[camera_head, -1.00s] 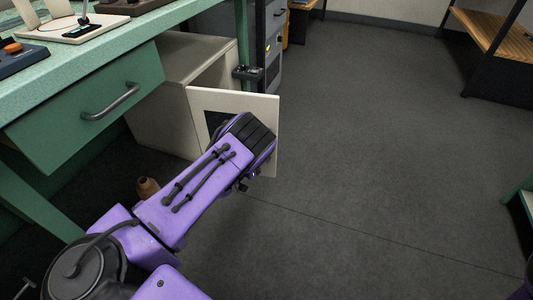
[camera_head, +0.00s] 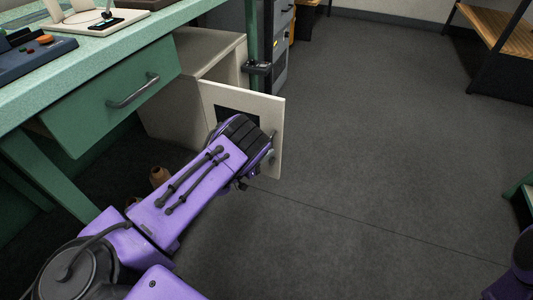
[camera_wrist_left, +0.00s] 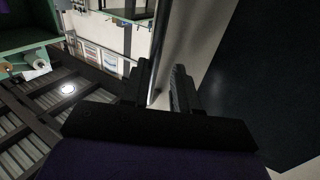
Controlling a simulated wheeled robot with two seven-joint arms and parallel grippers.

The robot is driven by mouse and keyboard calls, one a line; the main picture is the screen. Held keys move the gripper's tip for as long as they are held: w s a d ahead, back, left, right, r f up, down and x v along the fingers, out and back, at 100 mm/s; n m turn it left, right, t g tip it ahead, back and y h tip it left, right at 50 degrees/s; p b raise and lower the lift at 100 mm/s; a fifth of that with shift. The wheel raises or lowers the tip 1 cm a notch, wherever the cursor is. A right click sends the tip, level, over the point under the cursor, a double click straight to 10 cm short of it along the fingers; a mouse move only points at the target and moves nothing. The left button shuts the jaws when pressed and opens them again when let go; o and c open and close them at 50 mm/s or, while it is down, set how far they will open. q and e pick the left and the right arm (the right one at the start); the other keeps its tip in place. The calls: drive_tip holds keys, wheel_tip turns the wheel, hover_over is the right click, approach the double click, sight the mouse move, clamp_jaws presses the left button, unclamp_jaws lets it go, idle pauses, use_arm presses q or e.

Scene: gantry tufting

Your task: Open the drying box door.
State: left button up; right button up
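The drying box (camera_head: 190,115) is a beige cabinet under the green bench. Its beige door (camera_head: 265,105), with a dark window (camera_head: 235,116), stands swung out from the box front, with a gap between them. My left arm reaches across to the door's outer side, and my left gripper (camera_head: 262,150) is at the door's free edge, mostly hidden by my wrist. My right gripper is out of view.
A green drawer (camera_head: 110,105) with a grey handle is in the bench near my left arm. A brown pot-like object (camera_head: 159,176) is on the floor beside my forearm. The grey floor (camera_head: 390,150) right of the door is clear. A shelf (camera_head: 505,35) stands at far right.

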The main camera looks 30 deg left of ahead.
use_arm(q)
drive_tip(key=shift+o, duration=0.3)
drive_tip(key=shift+d, duration=0.15)
drive_tip(key=p+v, duration=0.2)
drive_tip(key=v, duration=0.8)
drive_tip(key=shift+s+p, duration=0.2)
drive_tip(key=shift+p, duration=0.2)
